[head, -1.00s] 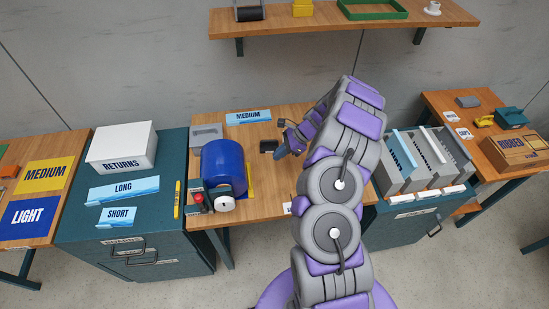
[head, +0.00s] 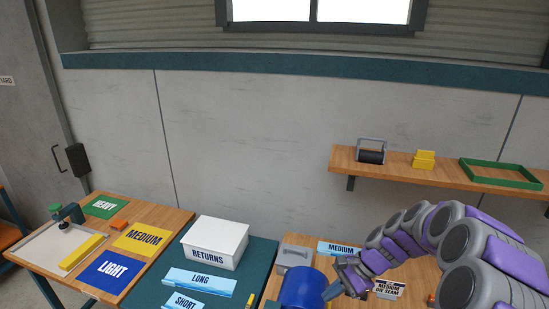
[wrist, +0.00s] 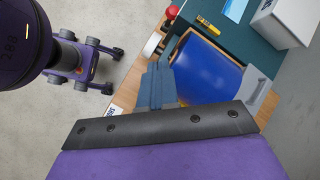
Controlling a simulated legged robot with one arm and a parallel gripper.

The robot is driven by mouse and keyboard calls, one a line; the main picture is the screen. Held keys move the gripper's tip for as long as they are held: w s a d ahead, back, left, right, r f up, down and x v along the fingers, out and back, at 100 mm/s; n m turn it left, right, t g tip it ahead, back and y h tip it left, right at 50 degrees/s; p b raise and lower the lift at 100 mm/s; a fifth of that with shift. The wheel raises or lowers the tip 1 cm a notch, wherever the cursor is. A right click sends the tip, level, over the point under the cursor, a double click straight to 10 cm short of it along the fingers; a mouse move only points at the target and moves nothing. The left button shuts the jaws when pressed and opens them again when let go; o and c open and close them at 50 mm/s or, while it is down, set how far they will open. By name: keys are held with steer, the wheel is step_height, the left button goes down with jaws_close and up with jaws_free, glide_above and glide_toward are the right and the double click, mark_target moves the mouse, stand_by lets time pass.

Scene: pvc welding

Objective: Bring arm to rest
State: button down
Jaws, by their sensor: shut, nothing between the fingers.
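My arm enters the head view from the right and bends down to the left over the middle table. My gripper (head: 340,284) is beside the right side of the blue cylinder (head: 303,288); I cannot tell whether they touch. In the wrist view my gripper's fingers (wrist: 159,84) are together, with nothing between them. The blue cylinder (wrist: 210,72) lies just right of the fingers there. Part of the middle table is hidden behind my arm.
A white RETURNS box (head: 215,242) stands on the teal cabinet with LONG (head: 200,281) and SHORT signs. Left is a table with HEAVY, MEDIUM and LIGHT mats (head: 110,270). A wall shelf (head: 400,170) is above my arm. Floor (wrist: 40,120) shows in the wrist view.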

steer(key=s+a+r+n+g+h+b, duration=0.15)
steer(key=s+r+n, duration=0.25)
steer(key=s, duration=0.6)
steer(key=s+a+r+n+h, duration=0.3)
steer(key=s+r+n, duration=0.1)
steer(key=s, duration=0.5)
steer(key=s+d+n+h, duration=0.2)
steer(key=s+d+n, duration=0.2)
steer(key=s, duration=0.9)
steer(key=shift+s+f+h+b, duration=0.25)
steer(key=shift+s+h+b, duration=0.1)
steer(key=shift+b, duration=0.1)
steer(key=shift+d, duration=0.3)
steer(key=shift+a, duration=0.15)
